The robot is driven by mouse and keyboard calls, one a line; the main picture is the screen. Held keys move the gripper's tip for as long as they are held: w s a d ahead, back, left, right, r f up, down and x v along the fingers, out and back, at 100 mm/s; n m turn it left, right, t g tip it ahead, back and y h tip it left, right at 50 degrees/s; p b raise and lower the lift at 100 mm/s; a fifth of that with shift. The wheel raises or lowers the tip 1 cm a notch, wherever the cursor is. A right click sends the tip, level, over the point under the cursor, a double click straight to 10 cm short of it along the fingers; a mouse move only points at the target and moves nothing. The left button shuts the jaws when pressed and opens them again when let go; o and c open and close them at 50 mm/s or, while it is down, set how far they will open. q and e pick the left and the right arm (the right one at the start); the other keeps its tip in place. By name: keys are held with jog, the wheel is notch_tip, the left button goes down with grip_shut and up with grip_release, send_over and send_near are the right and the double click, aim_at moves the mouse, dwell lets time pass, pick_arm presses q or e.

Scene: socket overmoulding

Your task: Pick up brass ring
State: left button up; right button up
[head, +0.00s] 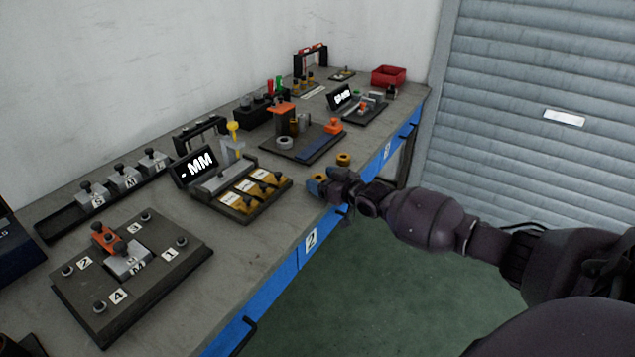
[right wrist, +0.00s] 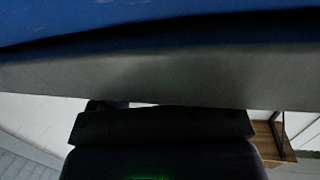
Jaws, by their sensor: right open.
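A small brass ring (head: 344,159) lies on the grey workbench (head: 235,262) near its front edge. My right gripper (head: 322,183) is open at the bench's front edge, nearer the camera than this ring and apart from it. A second brass-coloured bit (head: 318,177) shows right at its blue-tipped fingers; I cannot tell whether it is another ring, or whether it is touched. The right wrist view shows a blue surface and a grey band close up, with no ring visible. My left gripper is not in view.
A dark fixture plate (head: 325,152) with a grey ring and orange parts stands behind the brass ring. A tray of brass blocks (head: 250,195) with an "MM" display is left of my gripper. A red bin (head: 388,76) is at the far end. Bare bench lies between the tray and the front edge.

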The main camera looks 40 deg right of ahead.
jog(key=c, duration=1.1)
